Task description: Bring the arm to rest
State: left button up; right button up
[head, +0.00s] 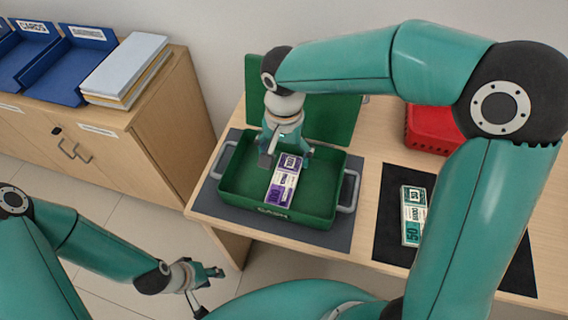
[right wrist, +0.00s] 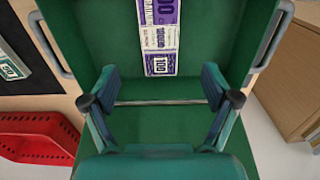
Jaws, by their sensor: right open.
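My right gripper (head: 284,155) is over the back part of the open green cash box (head: 235,186). In the right wrist view its fingers (right wrist: 162,100) are spread wide with nothing between them. A purple and white banknote bundle (head: 284,182) lies flat inside the box, just ahead of the fingertips; it also shows in the right wrist view (right wrist: 157,38). The gripper hides part of the box's back edge. My left gripper (head: 203,283) hangs at the lower left, off the table, with its fingers apart and empty.
The box's raised green lid (head: 340,115) stands behind my right gripper. A green and white banknote bundle (head: 412,215) lies on a black mat (head: 390,190) to the right. A red basket (head: 432,128) is behind. Blue trays (head: 72,65) sit on a wooden cabinet (head: 170,110).

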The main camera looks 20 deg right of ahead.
notch_tip(320, 180, up, 2)
jog(key=shift+r, duration=0.1)
dwell(0.5)
